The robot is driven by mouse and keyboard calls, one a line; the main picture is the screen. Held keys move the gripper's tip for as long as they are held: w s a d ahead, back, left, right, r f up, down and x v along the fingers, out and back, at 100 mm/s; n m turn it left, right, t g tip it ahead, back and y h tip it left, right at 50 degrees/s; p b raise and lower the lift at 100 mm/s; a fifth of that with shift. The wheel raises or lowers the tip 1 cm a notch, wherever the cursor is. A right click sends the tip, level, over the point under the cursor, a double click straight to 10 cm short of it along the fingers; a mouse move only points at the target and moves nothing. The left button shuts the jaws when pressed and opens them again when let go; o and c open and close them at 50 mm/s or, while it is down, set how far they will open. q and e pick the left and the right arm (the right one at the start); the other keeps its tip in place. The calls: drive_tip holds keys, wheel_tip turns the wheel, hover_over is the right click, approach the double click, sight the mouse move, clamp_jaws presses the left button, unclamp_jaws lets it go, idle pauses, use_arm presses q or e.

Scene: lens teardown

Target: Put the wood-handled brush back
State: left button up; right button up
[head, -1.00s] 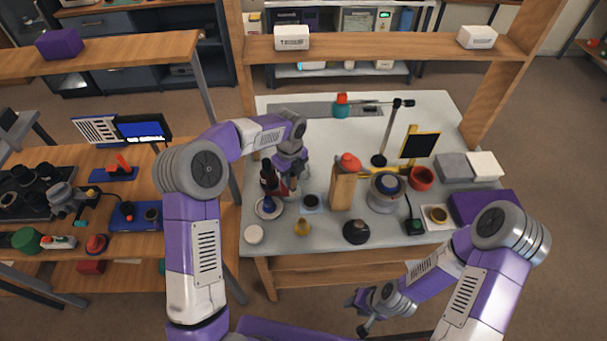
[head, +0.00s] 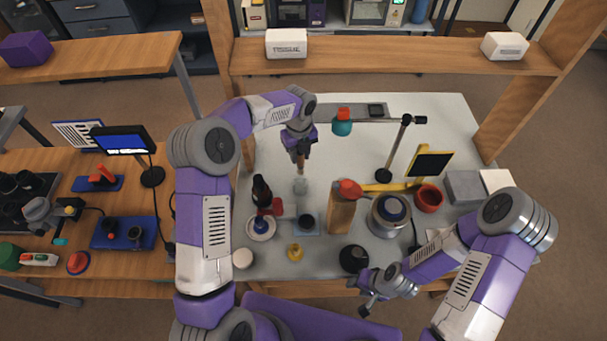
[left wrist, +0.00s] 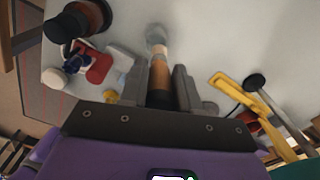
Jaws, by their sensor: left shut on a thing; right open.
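The wood-handled brush (head: 300,162) is held in my left gripper (head: 300,147), over the back left part of the white bench. It points downward, with its pale grey head (head: 300,186) at the lower end. In the left wrist view the brown handle (left wrist: 159,78) lies between the two fingers (left wrist: 160,88) and the pale head (left wrist: 156,40) sticks out beyond them. I cannot tell whether the head touches the bench. My right gripper (head: 368,291) is open and empty at the bench's front edge.
A dark bottle (head: 261,193), a white dish (head: 261,229) and a dark cup on a blue mat (head: 317,230) stand in front of the brush. A tan block with red top (head: 341,213) is to the right. A grey strip (head: 363,112) lies behind.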

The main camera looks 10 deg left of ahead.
sight(299, 168)
use_arm(q)
drive_tip(key=f, duration=0.2)
drive_tip(key=s+f, duration=0.1)
drive_tip(key=f, duration=0.1)
drive_tip(key=shift+s+f, duration=0.1)
drive_tip(key=shift+f, duration=0.05)
drive_tip(key=shift+f+b, duration=0.3)
drive_tip(key=shift+f, duration=0.4)
wheel_tip(299, 168, down, 3)
drive_tip(key=shift+f, duration=0.1)
drive_tip(key=shift+w+f, duration=0.1)
drive_tip(key=shift+w, duration=0.1)
use_arm(e)
drive_tip(key=shift+s+f, duration=0.35)
drive_tip(key=shift+f, duration=0.1)
use_arm(q)
drive_tip(key=shift+f+b, duration=0.2)
drive_tip(key=shift+b, duration=0.1)
drive_tip(key=o, duration=1)
drive_tip(key=shift+o, duration=0.2)
